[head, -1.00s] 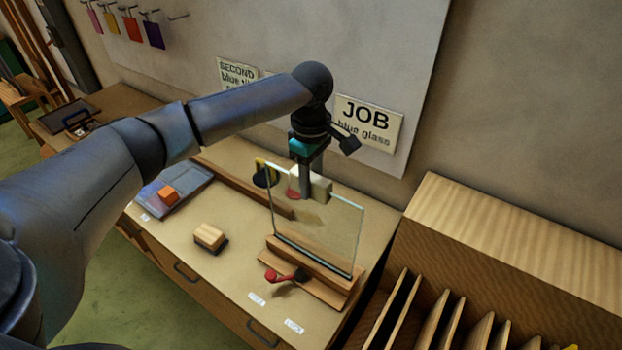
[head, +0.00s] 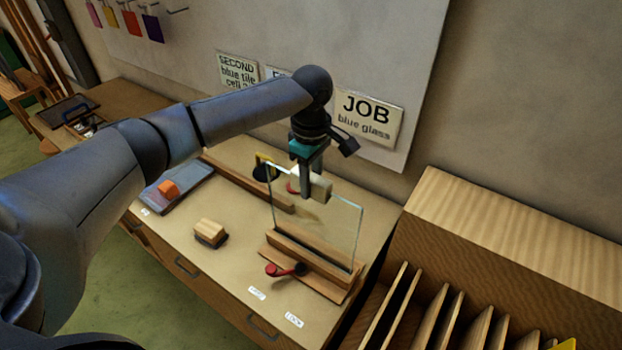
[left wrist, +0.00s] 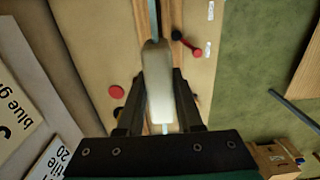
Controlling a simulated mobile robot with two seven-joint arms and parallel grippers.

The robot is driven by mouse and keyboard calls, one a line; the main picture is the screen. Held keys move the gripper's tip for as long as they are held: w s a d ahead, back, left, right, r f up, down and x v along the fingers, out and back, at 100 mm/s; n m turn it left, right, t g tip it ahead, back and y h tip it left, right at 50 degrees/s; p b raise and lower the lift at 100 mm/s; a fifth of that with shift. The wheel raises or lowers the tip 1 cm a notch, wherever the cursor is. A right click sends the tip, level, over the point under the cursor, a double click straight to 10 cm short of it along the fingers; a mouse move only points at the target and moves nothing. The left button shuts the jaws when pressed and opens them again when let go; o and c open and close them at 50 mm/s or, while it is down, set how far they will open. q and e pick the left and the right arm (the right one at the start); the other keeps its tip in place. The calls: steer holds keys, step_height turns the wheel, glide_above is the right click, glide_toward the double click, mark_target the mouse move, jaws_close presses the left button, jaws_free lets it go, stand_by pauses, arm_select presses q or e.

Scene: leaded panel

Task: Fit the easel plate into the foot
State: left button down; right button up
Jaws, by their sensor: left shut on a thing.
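The easel plate, a clear glass sheet (head: 343,222), stands upright with its lower edge at the wooden foot (head: 318,277). I cannot tell whether that edge is seated in the foot or just above or beside it. My left gripper (head: 311,190) comes down from above and is shut on a pale block (head: 320,188) at the plate's top edge. In the left wrist view the pale block (left wrist: 159,85) sits between the fingers (left wrist: 160,100), with the glass edge (left wrist: 153,15) running beyond it. My right gripper is not in view.
A red-knobbed lever (head: 284,269) is at the foot's front. A wooden block (head: 210,233) and a grey tray (head: 180,190) with an orange block (head: 168,188) lie to the left. A slotted wooden rack (head: 480,265) stands right. A wooden rail (head: 235,175) lies behind.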

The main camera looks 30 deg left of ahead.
arm_select(q)
steer(key=shift+f, duration=1.4)
stand_by(0.5)
steer(key=shift+c, duration=2.4)
jaws_free()
steer(key=shift+s+f, duration=0.15)
steer(key=shift+f, duration=0.05)
step_height(320, 180, up, 16)
steer(key=b, duration=0.1)
steer(key=shift+f, duration=0.2)
steer(key=shift+f, duration=0.1)
